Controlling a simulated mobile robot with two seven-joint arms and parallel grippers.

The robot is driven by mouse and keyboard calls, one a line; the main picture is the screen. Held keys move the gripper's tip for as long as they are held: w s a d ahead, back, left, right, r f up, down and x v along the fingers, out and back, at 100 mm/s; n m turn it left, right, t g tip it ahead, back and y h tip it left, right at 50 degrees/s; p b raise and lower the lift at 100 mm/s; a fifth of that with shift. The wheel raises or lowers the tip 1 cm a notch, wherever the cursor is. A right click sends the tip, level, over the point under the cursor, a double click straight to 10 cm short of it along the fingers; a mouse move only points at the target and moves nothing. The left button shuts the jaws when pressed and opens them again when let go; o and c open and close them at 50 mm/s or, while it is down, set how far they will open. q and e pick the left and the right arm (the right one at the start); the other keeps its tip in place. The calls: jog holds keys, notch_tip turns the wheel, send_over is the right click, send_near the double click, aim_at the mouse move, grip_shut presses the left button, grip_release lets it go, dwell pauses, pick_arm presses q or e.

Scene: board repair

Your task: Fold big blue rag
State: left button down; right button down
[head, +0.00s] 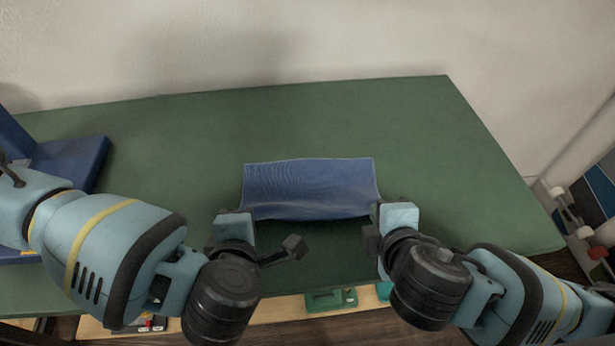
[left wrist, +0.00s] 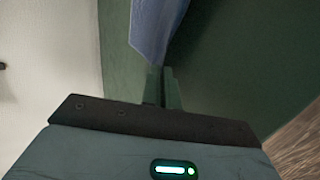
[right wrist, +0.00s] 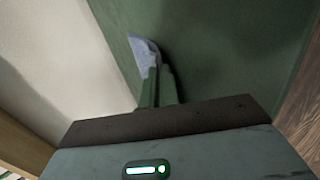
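The big blue rag (head: 309,188) lies across the middle of the green table, its near edge raised between my two grippers. My left gripper (head: 243,216) is at its near left corner. In the left wrist view the narrow fingers (left wrist: 161,72) are closed together on the rag (left wrist: 156,30). My right gripper (head: 376,210) is at the near right corner. In the right wrist view its fingers (right wrist: 158,70) are close together with the rag's edge (right wrist: 144,52) at their tips. The fingertips are mostly hidden in the head view.
The green table (head: 420,130) is clear behind and beside the rag, with a wall behind. A dark blue object (head: 75,160) stands at the left. A green case (head: 331,299) lies on a wooden surface below the table's front edge. Shelving with coloured items is at the right.

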jog(key=shift+f, duration=0.1)
pick_arm(q)
jog(key=c, duration=1.3)
grip_release()
pick_arm(e)
jog(key=c, duration=1.3)
grip_release()
